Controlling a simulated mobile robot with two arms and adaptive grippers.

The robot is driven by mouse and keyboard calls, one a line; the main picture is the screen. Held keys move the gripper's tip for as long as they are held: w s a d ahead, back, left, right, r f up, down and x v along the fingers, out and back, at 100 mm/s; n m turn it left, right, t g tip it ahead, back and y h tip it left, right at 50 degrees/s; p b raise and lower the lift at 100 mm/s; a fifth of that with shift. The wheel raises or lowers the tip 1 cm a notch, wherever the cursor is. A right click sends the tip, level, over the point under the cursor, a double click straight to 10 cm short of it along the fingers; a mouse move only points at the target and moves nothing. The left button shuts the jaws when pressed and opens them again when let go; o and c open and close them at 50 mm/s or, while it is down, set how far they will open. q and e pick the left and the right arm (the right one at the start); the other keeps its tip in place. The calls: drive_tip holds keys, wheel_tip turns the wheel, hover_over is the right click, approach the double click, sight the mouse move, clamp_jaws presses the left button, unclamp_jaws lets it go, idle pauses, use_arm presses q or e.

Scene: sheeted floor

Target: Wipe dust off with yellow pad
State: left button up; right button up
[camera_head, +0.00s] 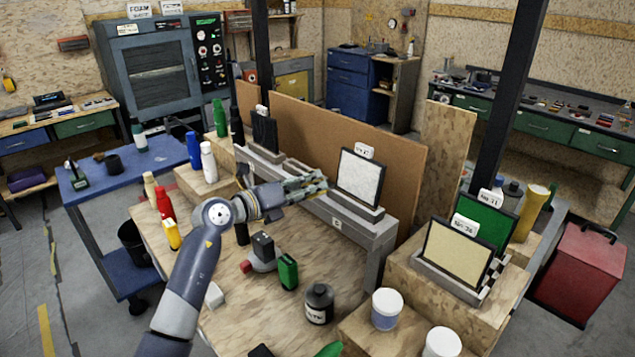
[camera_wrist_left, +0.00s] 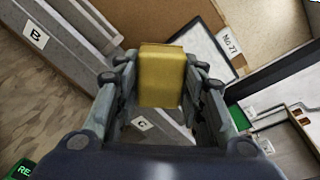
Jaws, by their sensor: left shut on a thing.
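My left gripper (camera_head: 312,183) reaches in from the left, above the grey ledge and just left of a framed panel. In the left wrist view its fingers (camera_wrist_left: 160,85) are shut on a yellow pad (camera_wrist_left: 162,77), a plain block held between them. The pad cannot be made out in the head view. The framed panel (camera_head: 360,178) has a pale grey, speckled face and stands upright on the grey ledge (camera_head: 345,222). My right gripper is not in view.
A cream panel (camera_head: 455,262) and a green panel (camera_head: 486,222) stand on a wooden block at right. A black panel (camera_head: 264,132) stands at the ledge's far end. A dark bottle (camera_head: 319,303), a green box (camera_head: 288,271) and white tubs (camera_head: 387,309) crowd the wooden table.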

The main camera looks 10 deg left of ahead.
use_arm(q)
drive_tip(key=shift+w+d, duration=0.1)
drive_tip(key=shift+w, duration=0.05)
drive_tip(key=shift+b+x, duration=1.45)
drive_tip(key=shift+x, duration=0.75)
drive_tip(key=shift+w+d+r, duration=0.1)
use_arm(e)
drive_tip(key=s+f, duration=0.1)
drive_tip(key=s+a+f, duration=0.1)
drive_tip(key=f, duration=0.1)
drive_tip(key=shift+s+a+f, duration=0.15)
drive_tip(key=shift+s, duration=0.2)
use_arm(q)
drive_tip(key=shift+w+d, duration=0.3)
drive_tip(key=shift+w, duration=0.1)
